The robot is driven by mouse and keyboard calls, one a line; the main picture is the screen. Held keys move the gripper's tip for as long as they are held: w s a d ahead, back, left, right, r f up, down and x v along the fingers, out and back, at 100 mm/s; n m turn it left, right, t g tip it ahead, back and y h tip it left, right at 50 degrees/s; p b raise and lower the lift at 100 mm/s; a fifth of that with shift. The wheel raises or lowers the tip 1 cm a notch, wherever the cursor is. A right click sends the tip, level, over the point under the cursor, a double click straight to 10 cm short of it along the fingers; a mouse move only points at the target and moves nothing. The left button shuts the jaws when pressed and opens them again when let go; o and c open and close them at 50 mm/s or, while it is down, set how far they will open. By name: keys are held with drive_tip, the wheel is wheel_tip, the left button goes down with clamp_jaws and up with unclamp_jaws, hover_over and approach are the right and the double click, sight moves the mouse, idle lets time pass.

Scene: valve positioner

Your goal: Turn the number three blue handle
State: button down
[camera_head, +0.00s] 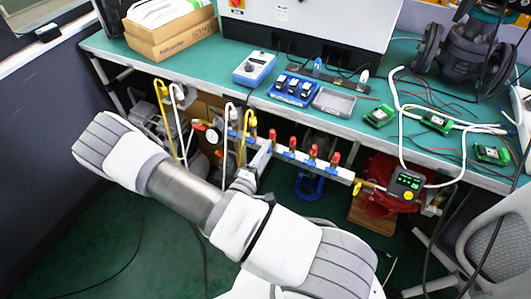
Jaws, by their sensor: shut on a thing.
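A valve manifold (318,168) runs below the table's front edge. It carries several red-topped fittings (312,151) with small blue handles (289,154) along its front. My gripper (266,150) is at the manifold, left of the middle. It is shut on what looks like a blue handle, which its fingers mostly hide. The picture is too small to read any handle numbers or the exact angle of the held handle.
Yellow and white hoses (178,120) hang at the manifold's left end. The green table (345,117) above holds a blue meter (254,68), a blue tray and circuit boards. A chair (495,240) stands at right.

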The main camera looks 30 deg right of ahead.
drive_tip(key=shift+m, duration=0.4)
drive_tip(key=c, duration=0.6)
unclamp_jaws()
drive_tip(key=shift+a, duration=0.15)
